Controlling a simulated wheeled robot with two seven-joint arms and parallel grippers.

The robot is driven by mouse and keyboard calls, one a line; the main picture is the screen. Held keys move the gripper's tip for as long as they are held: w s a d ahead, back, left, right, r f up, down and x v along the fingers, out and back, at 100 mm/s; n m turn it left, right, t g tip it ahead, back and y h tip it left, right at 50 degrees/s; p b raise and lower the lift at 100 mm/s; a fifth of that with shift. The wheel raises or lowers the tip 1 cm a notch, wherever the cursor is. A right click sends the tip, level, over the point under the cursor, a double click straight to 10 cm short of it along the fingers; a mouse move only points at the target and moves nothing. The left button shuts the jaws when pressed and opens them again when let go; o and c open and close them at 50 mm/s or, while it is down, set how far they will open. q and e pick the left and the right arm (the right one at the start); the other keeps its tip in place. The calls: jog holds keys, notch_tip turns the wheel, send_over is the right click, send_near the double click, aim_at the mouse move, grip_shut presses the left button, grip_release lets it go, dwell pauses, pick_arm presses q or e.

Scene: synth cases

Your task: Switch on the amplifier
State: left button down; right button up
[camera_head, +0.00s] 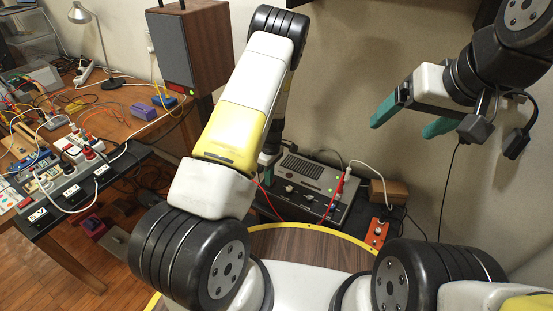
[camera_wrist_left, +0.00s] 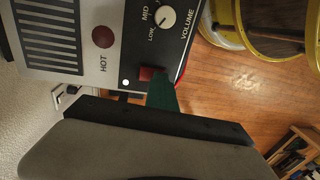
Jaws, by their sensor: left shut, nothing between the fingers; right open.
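The amplifier (camera_head: 322,178) is a grey box with a vented top and a row of front knobs, low against the wall in the head view. In the left wrist view its panel (camera_wrist_left: 97,68) shows a white volume knob (camera_wrist_left: 165,17), a round dark-red spot by the word HOT, a small bright white dot and a red switch (camera_wrist_left: 150,73). My left gripper (camera_wrist_left: 162,95) is shut and empty, its green fingertip right at the red switch; contact is unclear. In the head view my left arm partly hides this gripper and the amplifier. My right gripper (camera_head: 404,117) is open and empty in the air.
A wooden speaker (camera_head: 190,45) stands left of my left arm. A cluttered workbench (camera_head: 120,100) with cables and a power strip (camera_head: 62,172) fills the left. Red and white leads run by the amplifier. An orange socket strip (camera_head: 377,233) lies to its right.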

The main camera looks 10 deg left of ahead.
pick_arm(q)
jog(key=shift+f, duration=0.1)
jog(key=shift+w+d+r, duration=0.2)
jog(key=shift+w, duration=0.35)
jog(key=shift+w+d, duration=0.1)
jog(key=shift+w, duration=0.1)
